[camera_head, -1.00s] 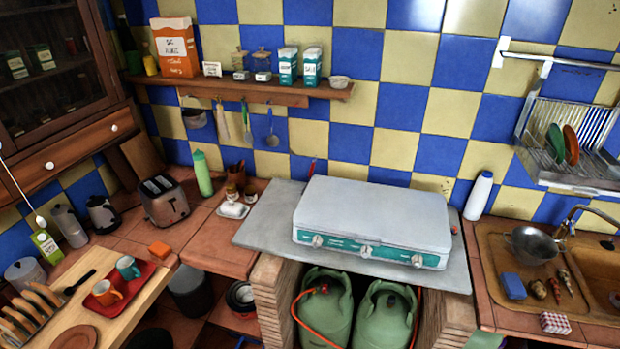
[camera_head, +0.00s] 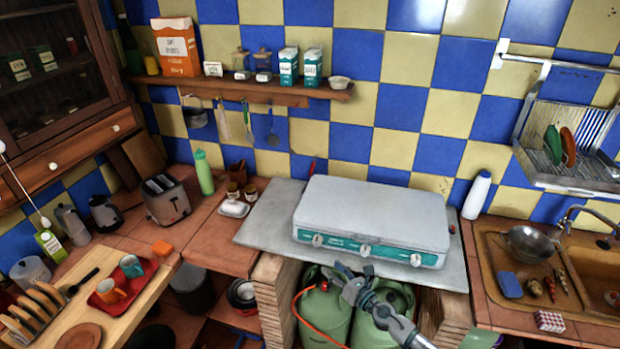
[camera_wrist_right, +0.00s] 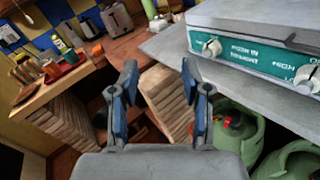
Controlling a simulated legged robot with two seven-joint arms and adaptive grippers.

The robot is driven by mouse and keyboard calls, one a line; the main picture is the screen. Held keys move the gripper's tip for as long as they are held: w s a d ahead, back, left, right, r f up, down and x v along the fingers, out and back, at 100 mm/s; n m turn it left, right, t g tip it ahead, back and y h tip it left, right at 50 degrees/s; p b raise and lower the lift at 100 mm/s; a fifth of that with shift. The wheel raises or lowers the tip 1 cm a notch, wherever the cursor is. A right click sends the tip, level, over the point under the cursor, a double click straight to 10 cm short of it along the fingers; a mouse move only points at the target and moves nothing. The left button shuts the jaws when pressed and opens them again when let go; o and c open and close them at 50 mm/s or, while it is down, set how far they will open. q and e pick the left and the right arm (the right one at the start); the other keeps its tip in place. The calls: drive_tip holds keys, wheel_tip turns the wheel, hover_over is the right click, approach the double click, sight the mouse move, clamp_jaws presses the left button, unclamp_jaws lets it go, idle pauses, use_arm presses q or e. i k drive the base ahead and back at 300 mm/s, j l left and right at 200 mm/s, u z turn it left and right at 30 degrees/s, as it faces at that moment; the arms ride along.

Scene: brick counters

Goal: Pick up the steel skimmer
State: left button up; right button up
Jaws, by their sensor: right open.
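A grey utensil with a round head (camera_head: 272,136), which looks like the steel skimmer, hangs against the tiles under the wooden shelf in the head view. It is the rightmost of the hanging tools, and its fine detail is too small to tell. My right gripper (camera_head: 337,272) is in front of the gas bottles, below the front edge of the stove, well below and apart from the skimmer. In the right wrist view its two fingers (camera_wrist_right: 159,68) are spread with nothing between them. The skimmer does not show in the wrist view. My left gripper is out of view.
A camping stove (camera_head: 375,215) on a grey slab (camera_head: 262,232) lies between my right gripper and the wall. The shelf (camera_head: 240,90) carries boxes and jars. A green bottle (camera_head: 204,172), a toaster (camera_head: 166,200) and small jars stand on the left counter.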

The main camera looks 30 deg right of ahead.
sight(312, 168)
drive_tip(key=i+l, duration=0.35)
drive_tip(key=l, duration=0.15)
drive_tip(key=i+l, duration=0.75)
drive_tip(key=l, duration=0.2)
